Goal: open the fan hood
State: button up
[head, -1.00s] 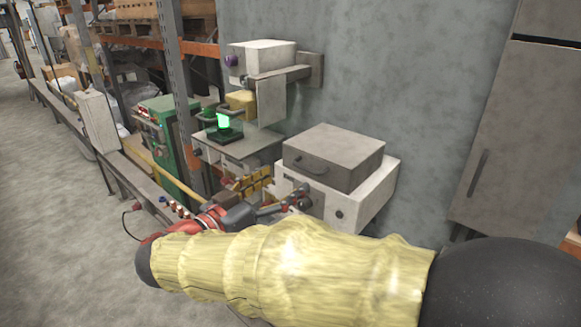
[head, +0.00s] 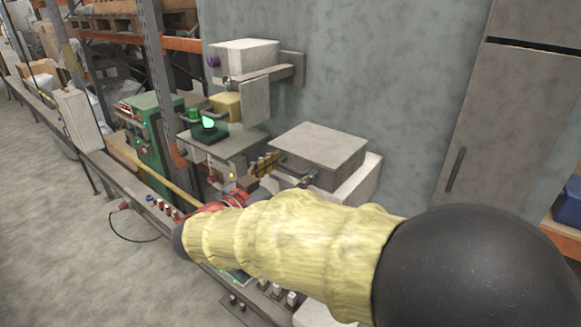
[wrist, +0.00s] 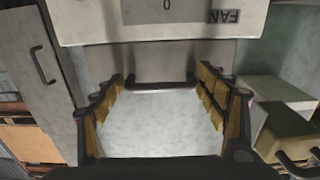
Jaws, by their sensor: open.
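The fan hood (head: 325,143) is a grey box lid on a white base box (head: 364,184) against the wall. It looks shut. In the wrist view the base's white front (wrist: 110,25) carries an upside-down FAN label. The hood's dark bar handle (wrist: 160,85) runs across its front, and its pale top (wrist: 160,125) lies below it in that picture. My gripper (head: 288,171) is at the hood's front, partly hidden by my arm. In the wrist view my gripper (wrist: 163,79) is open, with yellow-padded fingers either side of the handle; contact cannot be told.
A white box unit (head: 245,58) with a hanging panel is on the wall to the left. A green-lit device (head: 208,128) stands on a bench beside the hood. A tall grey cabinet (head: 490,115) is at right. The floor at left is clear.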

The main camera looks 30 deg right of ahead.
jog(key=c, duration=1.4)
